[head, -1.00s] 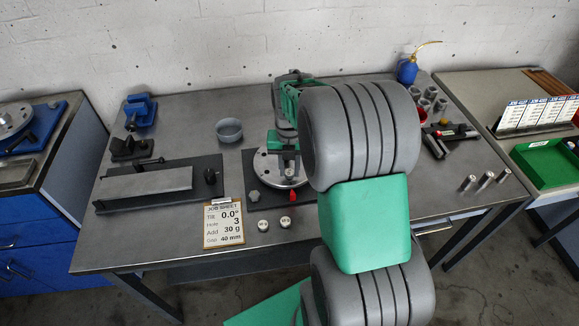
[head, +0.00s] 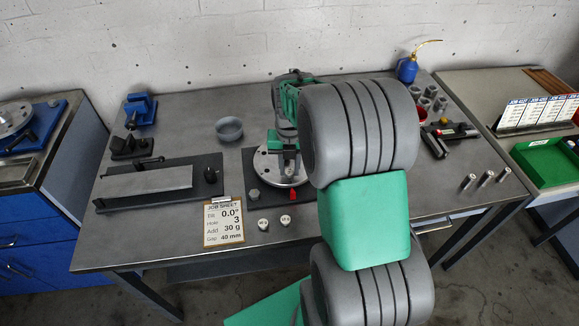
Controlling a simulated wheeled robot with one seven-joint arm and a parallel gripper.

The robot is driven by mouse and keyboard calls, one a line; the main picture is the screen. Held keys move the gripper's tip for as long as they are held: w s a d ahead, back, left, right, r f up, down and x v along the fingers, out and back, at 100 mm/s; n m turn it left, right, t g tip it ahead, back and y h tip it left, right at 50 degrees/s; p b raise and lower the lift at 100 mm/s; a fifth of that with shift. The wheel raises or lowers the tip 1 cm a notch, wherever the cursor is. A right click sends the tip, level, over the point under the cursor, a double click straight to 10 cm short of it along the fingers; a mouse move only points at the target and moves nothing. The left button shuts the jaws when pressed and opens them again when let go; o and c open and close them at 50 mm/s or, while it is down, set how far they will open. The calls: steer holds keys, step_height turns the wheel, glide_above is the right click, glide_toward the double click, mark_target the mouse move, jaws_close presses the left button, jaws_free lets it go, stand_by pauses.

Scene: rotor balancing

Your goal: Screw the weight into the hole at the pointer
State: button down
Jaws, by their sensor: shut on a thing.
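The round grey rotor disc (head: 264,168) lies on a dark base plate (head: 250,162) in the middle of the bench. The red pointer (head: 292,194) is at the disc's front edge. My gripper (head: 289,168) points down over the right part of the disc, close to its surface. It is shut on a small grey weight, mostly hidden by the fingers. I cannot tell whether the weight's thread is in a hole. The hole at the pointer is not discernible. Two labelled weights (head: 263,224) (head: 285,220) stand in front of the base plate.
A job sheet (head: 224,222) reads Tilt 0.0°, Hole 3, Add 30 g, Gap 40 mm. A grey knob (head: 254,193) is at the base's front left. A plate fixture (head: 150,181) is left; a bowl (head: 229,129) is behind. Several metal pins (head: 486,178) stand right.

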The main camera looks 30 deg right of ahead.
steer(key=shift+f, duration=0.35)
stand_by(0.3)
steer(key=m, duration=1.4)
steer(key=shift+p, duration=0.35)
steer(key=m, duration=0.4)
steer(key=shift+s+f, duration=0.1)
